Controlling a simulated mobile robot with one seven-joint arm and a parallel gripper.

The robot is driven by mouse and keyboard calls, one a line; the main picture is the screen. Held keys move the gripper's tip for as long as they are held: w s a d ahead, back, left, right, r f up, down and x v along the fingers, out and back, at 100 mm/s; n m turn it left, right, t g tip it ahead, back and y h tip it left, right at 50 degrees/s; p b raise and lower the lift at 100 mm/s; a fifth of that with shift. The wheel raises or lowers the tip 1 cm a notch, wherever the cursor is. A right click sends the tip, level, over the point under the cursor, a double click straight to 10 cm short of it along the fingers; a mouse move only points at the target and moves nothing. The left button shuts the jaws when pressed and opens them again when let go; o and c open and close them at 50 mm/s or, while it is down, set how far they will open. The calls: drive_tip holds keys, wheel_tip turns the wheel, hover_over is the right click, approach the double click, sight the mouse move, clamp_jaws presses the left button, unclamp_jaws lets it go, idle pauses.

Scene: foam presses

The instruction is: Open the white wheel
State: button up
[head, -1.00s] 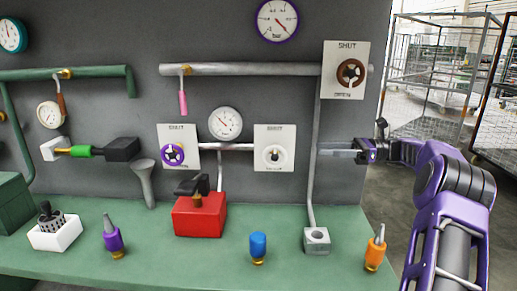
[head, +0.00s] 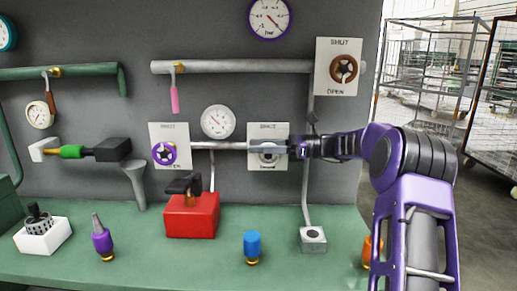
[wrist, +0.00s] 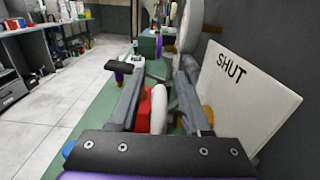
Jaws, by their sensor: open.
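The white wheel (head: 268,158) sits on its square white plate (head: 283,132) on the grey wall panel, partly hidden behind my gripper (head: 256,147). In the wrist view the wheel (wrist: 159,108) shows edge-on between the two fingers of my gripper (wrist: 158,76). The fingers are apart, one on either side of the wheel's rim. I cannot tell whether either finger touches it. The plate (wrist: 248,95) with the word SHUT is to the right of the fingers.
A purple wheel (head: 164,153) is on a plate to the left, and a brown wheel (head: 344,69) is above right. A round gauge (head: 217,121) is just above left. The red box (head: 191,218) and blue bottle (head: 252,246) stand on the green bench below.

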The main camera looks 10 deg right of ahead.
drive_tip(key=shift+a, duration=0.2)
clamp_jaws()
drive_tip(key=shift+r+p, duration=0.15)
drive_tip(key=shift+p, duration=0.45)
